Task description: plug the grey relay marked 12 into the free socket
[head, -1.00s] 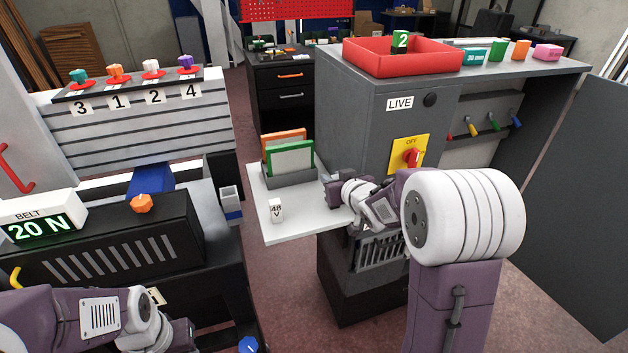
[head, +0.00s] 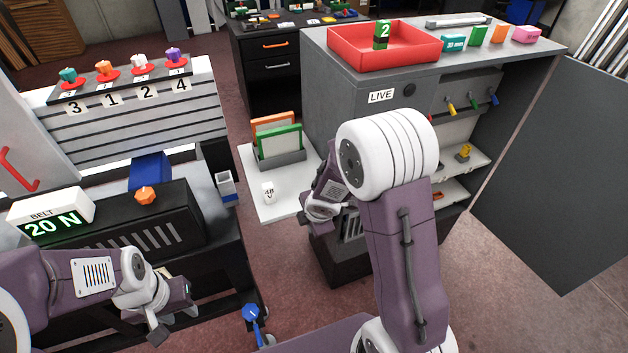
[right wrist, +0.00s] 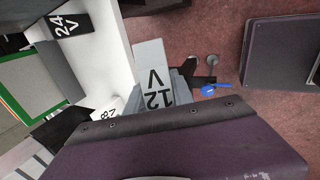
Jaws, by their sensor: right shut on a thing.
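The grey relay marked 12 V (right wrist: 153,82) is between the fingers of my right gripper (right wrist: 168,97) in the right wrist view. That gripper is shut on it. In the head view the right gripper (head: 318,212) is beside the white side shelf, and my arm partly covers it. The relay cannot be made out there. My left gripper (head: 175,322) is low at the left of the head view, its fingers apart and nothing seen between them. A white relay marked 48 V (head: 269,192) stands on the shelf. I cannot make out a free socket.
The grey cabinet marked LIVE (head: 381,96) stands behind my right arm, with a red tray (head: 350,60) on top. The white shelf (head: 285,208) holds a rack of boards (head: 277,141). A dark block marked 24 V (right wrist: 68,25) shows in the right wrist view.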

